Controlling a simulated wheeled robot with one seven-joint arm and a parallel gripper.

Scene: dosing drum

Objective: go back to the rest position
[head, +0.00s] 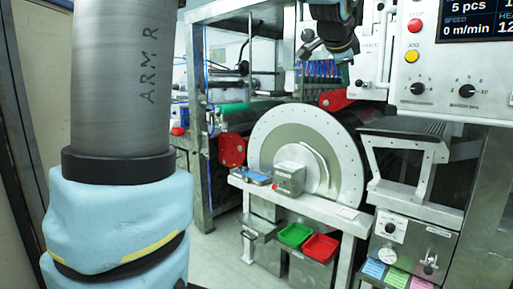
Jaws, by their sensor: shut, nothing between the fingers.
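The end of my arm hangs in from the top edge, right of the middle, in the head view. My gripper (345,74) is at its lower end, small and dark in the picture. It is shut and holds nothing. It appears in front of the machine, above the large round drum (262,133) and left of the control panel (398,75). Whether it touches anything behind it cannot be told. A grey link of mine marked ARM R and a light blue padded joint fill the left side and hide what is behind them.
A metal ledge (325,212) runs before the drum with a metal box (289,178) and a small blue item (257,178) on it. Green (295,235) and red (320,247) bins sit below. A metal bracket (405,150) juts out at right. Floor shows at lower left.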

